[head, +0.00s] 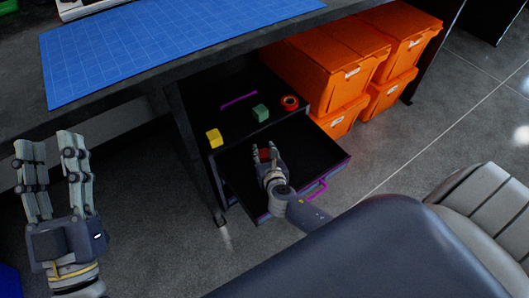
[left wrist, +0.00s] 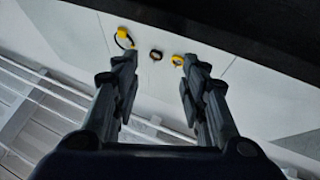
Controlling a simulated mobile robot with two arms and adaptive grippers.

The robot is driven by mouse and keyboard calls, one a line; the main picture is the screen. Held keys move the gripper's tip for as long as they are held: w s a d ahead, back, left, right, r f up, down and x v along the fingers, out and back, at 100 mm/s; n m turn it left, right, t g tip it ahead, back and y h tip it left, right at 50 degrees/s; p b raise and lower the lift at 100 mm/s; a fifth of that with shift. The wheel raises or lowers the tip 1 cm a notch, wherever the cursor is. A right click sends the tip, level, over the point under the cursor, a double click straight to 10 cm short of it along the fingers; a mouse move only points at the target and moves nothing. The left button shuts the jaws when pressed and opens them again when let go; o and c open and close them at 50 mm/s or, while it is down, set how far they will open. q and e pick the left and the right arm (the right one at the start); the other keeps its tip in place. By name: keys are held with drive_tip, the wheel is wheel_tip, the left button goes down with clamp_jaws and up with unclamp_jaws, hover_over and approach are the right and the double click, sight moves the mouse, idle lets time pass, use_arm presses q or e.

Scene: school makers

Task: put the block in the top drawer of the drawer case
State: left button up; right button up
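The drawer case (head: 192,128) stands under the workbench, and its top drawer (head: 310,150) is pulled out with a dark, mostly bare inside. My right gripper (head: 265,152) is over the open drawer, with a red block (head: 265,155) between its fingers. I cannot tell whether the fingers grip it or whether it touches the drawer floor. A yellow block (head: 214,138) and a green block (head: 260,113) are on the case behind the drawer. My left gripper (head: 50,165) is open and empty at the far left; its fingers (left wrist: 155,85) stand apart in the left wrist view.
A red tape ring (head: 289,102) and a purple bar (head: 239,100) are near the green block. The drawer has a purple handle (head: 317,190). Orange bins (head: 325,75) are stacked right of the case.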

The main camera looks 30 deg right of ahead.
drive_tip(key=shift+o, duration=1.1)
drive_tip(key=shift+r, duration=0.2)
